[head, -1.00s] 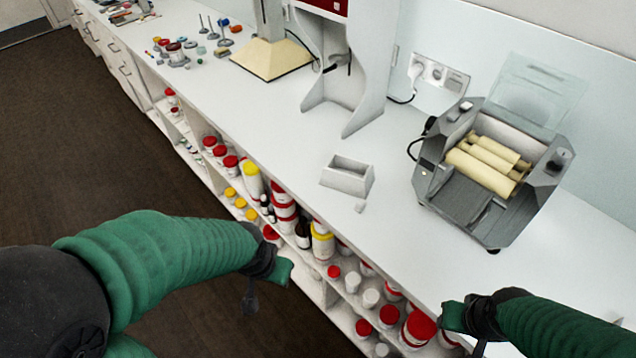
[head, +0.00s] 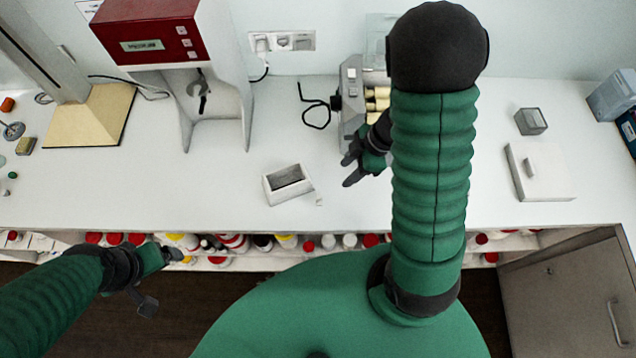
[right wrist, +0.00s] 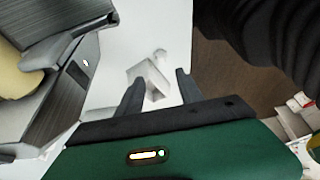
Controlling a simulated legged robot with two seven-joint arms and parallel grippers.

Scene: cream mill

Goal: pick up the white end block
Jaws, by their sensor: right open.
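A small white block (head: 318,200), which I take to be the white end block, lies on the white bench just off the right front corner of an open-topped white box (head: 271,190). In the right wrist view the small block (right wrist: 160,54) shows beyond the fingertips, beside the box (right wrist: 145,72). My right gripper (head: 349,172) is open and empty, above the bench to the right of the box and apart from the block. My left gripper (head: 158,280) is at the lower left, in front of the bench edge; its jaw opening is unclear.
A grey roller mill (head: 352,90) stands close behind my right gripper, partly hidden by my arm. A red-topped machine (head: 150,30) stands at the back left. A lidded white box (head: 540,175) is at the right. Bottles fill the shelf below.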

